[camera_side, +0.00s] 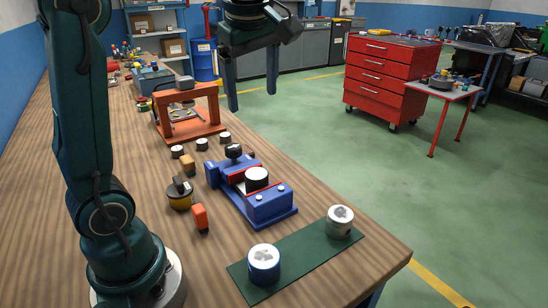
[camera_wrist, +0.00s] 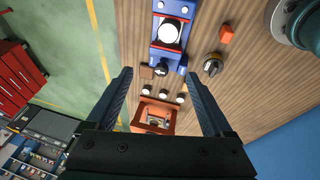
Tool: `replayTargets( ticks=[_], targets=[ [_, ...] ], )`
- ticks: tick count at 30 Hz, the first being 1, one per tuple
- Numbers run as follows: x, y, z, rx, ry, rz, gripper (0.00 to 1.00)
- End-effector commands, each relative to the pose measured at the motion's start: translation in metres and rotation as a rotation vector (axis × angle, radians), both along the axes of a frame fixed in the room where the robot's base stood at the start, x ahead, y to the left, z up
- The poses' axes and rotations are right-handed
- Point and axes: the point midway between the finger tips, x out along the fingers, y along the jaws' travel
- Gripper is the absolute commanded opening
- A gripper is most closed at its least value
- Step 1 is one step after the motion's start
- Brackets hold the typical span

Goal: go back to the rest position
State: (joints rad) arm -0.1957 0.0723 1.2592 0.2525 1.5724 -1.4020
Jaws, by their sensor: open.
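My gripper (camera_side: 252,92) hangs open and empty, high above the bench (camera_side: 324,288) near its far right edge. Its two fingers point down and are well apart. In the wrist view my gripper (camera_wrist: 158,98) also shows open, with nothing between the fingertips. Below it are a blue fixture (camera_side: 267,208) with a dark-sided, white-topped round part (camera_side: 257,178) seated in it, and an orange press-like frame (camera_side: 187,130). The fixture also shows in the wrist view (camera_wrist: 170,53), and the orange frame (camera_wrist: 155,112) appears between the fingers there. My gripper touches none of these.
Several small round pieces (camera_side: 202,145), a yellow-black round item (camera_side: 179,197) and an orange block (camera_side: 200,217) lie nearby. A red drawer cabinet (camera_side: 384,80) stands on the floor beyond.

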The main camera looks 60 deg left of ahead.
Motion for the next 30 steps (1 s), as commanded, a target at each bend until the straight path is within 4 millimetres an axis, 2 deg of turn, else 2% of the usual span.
replayTargets(
  ticks=[3,8,14,18,22,25,30],
  targets=[
    [-0.025,-0.027,0.001,0.013,-0.018,-0.240,0.85],
    [-0.056,-0.057,-0.014,0.047,-0.034,-0.570,0.85],
    [-0.092,-0.087,-0.049,0.121,-0.049,-0.987,0.85],
    [-0.109,-0.101,-0.080,0.187,-0.040,-1.257,0.85],
    [-0.114,-0.107,-0.103,0.236,-0.006,-1.451,0.85],
    [-0.108,-0.108,-0.101,0.288,-0.012,-1.533,0.85],
    [-0.107,-0.108,-0.100,0.308,-0.009,-1.563,0.85]
  ],
)
